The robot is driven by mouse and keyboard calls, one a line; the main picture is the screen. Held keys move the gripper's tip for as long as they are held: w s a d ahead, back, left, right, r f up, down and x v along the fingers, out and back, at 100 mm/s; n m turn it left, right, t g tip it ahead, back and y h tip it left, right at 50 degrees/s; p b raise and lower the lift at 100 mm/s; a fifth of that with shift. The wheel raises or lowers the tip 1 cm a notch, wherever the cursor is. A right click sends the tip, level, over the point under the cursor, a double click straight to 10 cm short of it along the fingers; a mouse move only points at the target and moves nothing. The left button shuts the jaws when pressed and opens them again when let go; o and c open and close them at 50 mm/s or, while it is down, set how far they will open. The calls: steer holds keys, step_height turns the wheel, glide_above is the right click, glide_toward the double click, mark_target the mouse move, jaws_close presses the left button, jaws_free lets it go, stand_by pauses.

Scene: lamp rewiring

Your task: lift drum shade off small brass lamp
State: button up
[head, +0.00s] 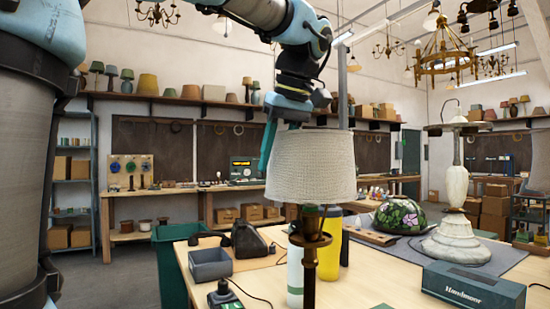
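The pale woven drum shade (312,168) is upright at the middle of the head view. The small brass lamp (311,258) stands below it, its stem and cup showing and its top reaching the shade's lower edge. I cannot tell whether the shade rests on the lamp or hangs just above it. My gripper (268,145) comes down from above at the shade's upper left rim, with one teal finger visible along the shade's left side. The other finger is hidden, so its opening and any grip on the rim do not show.
A tall white lamp (455,205) and a floral glass shade (400,216) stand to the right.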

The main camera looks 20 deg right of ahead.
jaws_close()
steer(key=shift+r, duration=0.1)
stand_by(1.4)
step_height(320, 180, up, 15)
steer(key=p, duration=1.3)
stand_by(0.4)
